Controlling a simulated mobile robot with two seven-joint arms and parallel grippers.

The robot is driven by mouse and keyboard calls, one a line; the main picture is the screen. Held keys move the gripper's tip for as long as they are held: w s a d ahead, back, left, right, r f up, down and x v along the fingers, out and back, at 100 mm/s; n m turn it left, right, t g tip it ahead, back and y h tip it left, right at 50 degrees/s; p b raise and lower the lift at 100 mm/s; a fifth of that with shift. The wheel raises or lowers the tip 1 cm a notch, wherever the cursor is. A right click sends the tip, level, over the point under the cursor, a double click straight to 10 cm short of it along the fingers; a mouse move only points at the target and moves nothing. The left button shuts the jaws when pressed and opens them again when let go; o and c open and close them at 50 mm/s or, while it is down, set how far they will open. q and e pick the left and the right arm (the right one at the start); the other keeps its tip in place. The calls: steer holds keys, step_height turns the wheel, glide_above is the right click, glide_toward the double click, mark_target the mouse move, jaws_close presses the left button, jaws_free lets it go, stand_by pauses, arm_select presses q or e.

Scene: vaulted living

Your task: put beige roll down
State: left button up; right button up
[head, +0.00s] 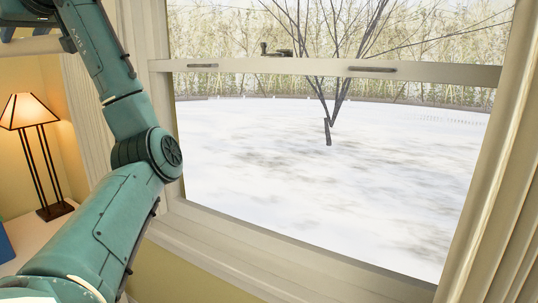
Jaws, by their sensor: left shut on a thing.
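No beige roll shows in the head view. My teal left arm rises from the bottom left, bends at a dark round joint, and runs up to the top left corner. The fingers of my left gripper do not show, so I cannot see what is between them. My right gripper and arm are not in view.
A large window (325,67) with a pale frame fills the middle and right, with snowy ground and a bare tree (329,100) outside. A lit lamp (27,112) stands on a pale surface (38,236) at the left. A pale curtain (505,190) hangs at the right.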

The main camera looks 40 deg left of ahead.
arm_select(q)
steer(key=w+d+f+m+t, duration=0.2)
steer(key=w+d+f, duration=0.2)
steer(key=w, duration=0.5)
steer(key=w+d+f+m+t, duration=0.1)
steer(key=w+d+f+t, duration=0.15)
steer(key=w+d, duration=0.45)
steer(key=w+d+f+m+t+h, duration=0.25)
steer(key=w+d+f, duration=0.2)
steer(key=f, duration=0.25)
steer(key=w+d+f+m+t+h, duration=0.1)
steer(key=w+d+f+m+t, duration=0.3)
steer(key=f, duration=0.4)
steer(key=w+d+f+m+t+h, duration=0.25)
steer(key=w+d+f, duration=0.2)
steer(key=f, duration=0.25)
steer(key=s+d+f+m+h, duration=0.2)
steer(key=s+d+f, duration=0.2)
steer(key=d+f, duration=0.4)
steer(key=s+d+f+m+t+h, duration=0.1)
steer(key=s+d+f+m+h, duration=0.2)
steer(key=d+f, duration=0.6)
steer(key=s+d+f+m+h, duration=0.2)
steer(key=s+d+f, duration=0.5)
steer(key=f, duration=0.3)
steer(key=shift+s+d+t, duration=0.25)
steer(key=shift+d+t, duration=0.1)
steer(key=shift+d, duration=0.5)
